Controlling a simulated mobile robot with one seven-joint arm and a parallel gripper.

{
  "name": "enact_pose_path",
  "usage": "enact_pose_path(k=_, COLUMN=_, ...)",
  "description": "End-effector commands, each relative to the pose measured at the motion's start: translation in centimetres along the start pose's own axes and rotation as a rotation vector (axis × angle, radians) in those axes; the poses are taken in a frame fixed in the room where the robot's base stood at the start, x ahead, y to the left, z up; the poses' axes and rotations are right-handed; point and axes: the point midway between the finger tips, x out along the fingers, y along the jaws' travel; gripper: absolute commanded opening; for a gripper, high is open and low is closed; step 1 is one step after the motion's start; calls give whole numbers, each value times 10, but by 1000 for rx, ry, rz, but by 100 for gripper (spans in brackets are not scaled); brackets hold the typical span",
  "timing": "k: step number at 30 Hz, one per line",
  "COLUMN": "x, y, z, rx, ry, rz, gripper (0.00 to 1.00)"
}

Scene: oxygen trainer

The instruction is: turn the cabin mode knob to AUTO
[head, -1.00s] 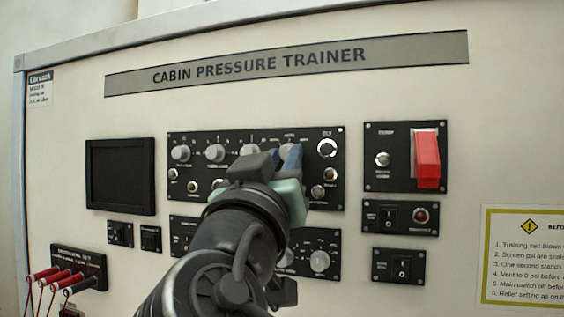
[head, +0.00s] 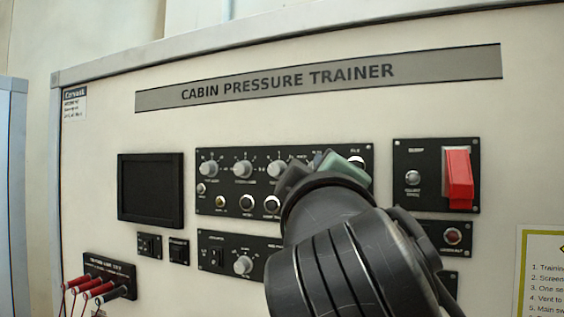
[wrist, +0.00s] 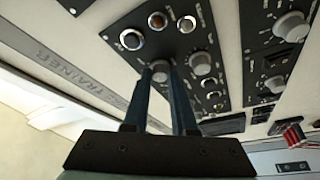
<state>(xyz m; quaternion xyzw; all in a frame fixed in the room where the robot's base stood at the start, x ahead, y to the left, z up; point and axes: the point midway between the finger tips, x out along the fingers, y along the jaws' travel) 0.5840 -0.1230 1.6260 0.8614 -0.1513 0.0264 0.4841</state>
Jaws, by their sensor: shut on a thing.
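The cabin mode knob is a grey round knob (wrist: 159,74) on the black control panel (head: 223,153). My gripper (wrist: 166,68) is shut on it in the wrist view, with its two blue fingers reaching to it. In the head view my gripper (head: 318,170) covers the right part of the upper panel, so its fingertips and this knob are hidden. The labels around the knob are too small or covered to read, so I cannot tell where its pointer stands.
Other knobs, such as one grey knob (head: 243,168), and several round buttons (head: 246,203) sit close by. A red switch guard (head: 458,178) is at right. A dark screen (head: 150,190) and red-handled plugs (head: 85,283) are at left.

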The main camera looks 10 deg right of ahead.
Motion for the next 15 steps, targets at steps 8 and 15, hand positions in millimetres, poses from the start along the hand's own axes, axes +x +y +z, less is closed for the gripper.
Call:
enact_pose_path(k=8, x=1, y=7, z=-2, rx=-243, ry=-10, rz=-100, gripper=0)
enact_pose_path(k=15, x=1, y=9, z=-3, rx=-453, ry=-18, rz=-186, gripper=0)
